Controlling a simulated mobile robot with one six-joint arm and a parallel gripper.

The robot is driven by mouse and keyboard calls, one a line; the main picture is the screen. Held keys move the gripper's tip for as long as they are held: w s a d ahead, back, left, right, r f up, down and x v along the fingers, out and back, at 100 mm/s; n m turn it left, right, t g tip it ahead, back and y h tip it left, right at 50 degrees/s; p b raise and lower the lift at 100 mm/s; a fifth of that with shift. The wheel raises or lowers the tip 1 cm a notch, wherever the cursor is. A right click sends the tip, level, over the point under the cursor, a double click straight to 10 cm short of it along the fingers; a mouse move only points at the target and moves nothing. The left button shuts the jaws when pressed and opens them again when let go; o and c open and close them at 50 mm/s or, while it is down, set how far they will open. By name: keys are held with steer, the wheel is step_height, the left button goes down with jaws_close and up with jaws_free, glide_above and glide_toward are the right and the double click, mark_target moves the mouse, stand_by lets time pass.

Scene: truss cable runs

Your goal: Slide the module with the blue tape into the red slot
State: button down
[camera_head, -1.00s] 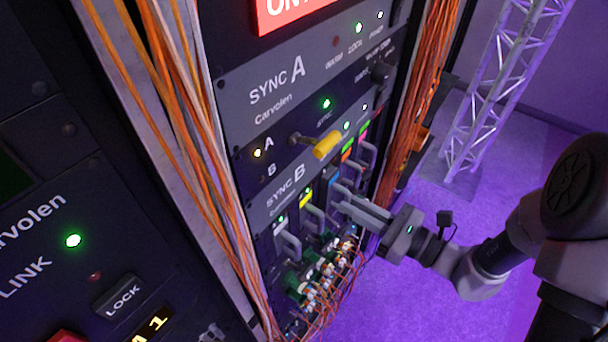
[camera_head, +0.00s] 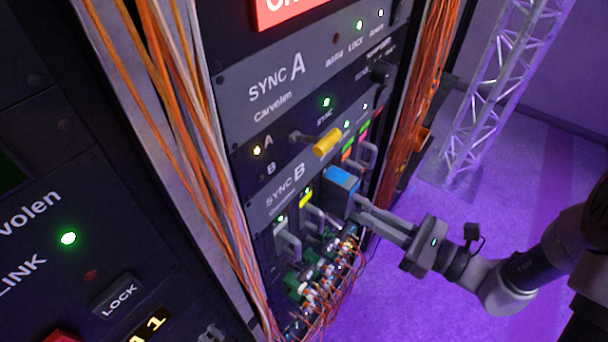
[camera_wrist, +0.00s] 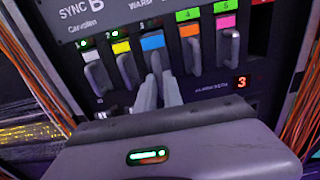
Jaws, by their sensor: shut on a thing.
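The module with the blue tape (camera_head: 341,178) stands partly out of the rack face, its dark side showing below the tape. My gripper (camera_head: 362,204) is shut on its handle from the front right. In the wrist view the blue tape (camera_wrist: 152,42) is above the handle, with my gripper fingers (camera_wrist: 160,88) closed on it. The module's rear end is hidden in the rack.
Neighbouring modules carry yellow (camera_wrist: 121,47), orange (camera_wrist: 189,30) and pink (camera_wrist: 226,22) tape, with handles sticking out. A red digit display (camera_wrist: 241,82) sits below. Cables and connectors (camera_head: 322,272) crowd underneath.

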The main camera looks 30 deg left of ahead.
steer(key=shift+d, duration=0.1)
steer(key=shift+s+d, duration=0.15)
steer(key=shift+d, duration=2.1)
steer(key=shift+s+d, duration=0.2)
steer(key=shift+d, duration=1.95)
steer(key=d, duration=0.3)
steer(key=shift+s, duration=0.1)
